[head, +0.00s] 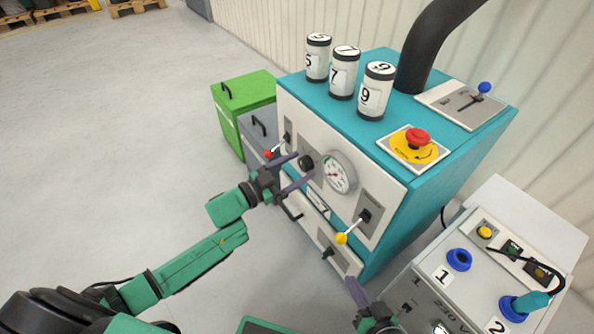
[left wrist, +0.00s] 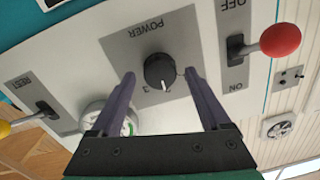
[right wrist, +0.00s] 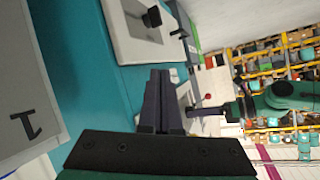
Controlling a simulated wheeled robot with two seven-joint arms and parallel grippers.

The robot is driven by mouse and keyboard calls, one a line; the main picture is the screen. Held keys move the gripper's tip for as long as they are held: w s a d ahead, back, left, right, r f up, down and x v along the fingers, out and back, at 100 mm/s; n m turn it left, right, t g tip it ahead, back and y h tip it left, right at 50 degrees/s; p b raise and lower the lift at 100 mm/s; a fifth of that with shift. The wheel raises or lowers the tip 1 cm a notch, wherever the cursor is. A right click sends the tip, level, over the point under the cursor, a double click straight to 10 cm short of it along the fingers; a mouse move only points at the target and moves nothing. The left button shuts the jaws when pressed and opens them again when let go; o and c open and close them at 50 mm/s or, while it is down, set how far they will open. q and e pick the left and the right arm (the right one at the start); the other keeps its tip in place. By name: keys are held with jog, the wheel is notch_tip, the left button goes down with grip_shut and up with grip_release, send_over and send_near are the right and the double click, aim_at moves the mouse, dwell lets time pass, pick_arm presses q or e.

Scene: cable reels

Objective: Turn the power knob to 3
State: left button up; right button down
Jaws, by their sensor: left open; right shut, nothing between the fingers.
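The black power knob (head: 306,161) sits on the white front panel of the teal machine. In the left wrist view the knob (left wrist: 160,70) is on a grey plate marked POWER, seen upside down.
A red-tipped OFF/ON lever (left wrist: 280,39) is close beside the left gripper. A round gauge (head: 339,172) and a yellow-tipped lever (head: 341,238) are on the same panel. A grey socket box (head: 415,285) stands at the lower right. Open floor lies left.

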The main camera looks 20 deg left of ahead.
pick_arm(q)
grip_shut()
jog(key=shift+m, duration=0.4)
jog(key=shift+m+p, duration=0.3)
jog(key=shift+m, duration=1.6)
jog(key=m, duration=0.4)
jog(key=shift+d+f+h, duration=0.1)
jog(key=shift+f+h, duration=0.05)
jog(key=shift+h, duration=0.15)
jog(key=shift+m+b, duration=0.3)
jog(key=shift+m, duration=0.5)
jog(key=shift+s, duration=0.1)
grip_release()
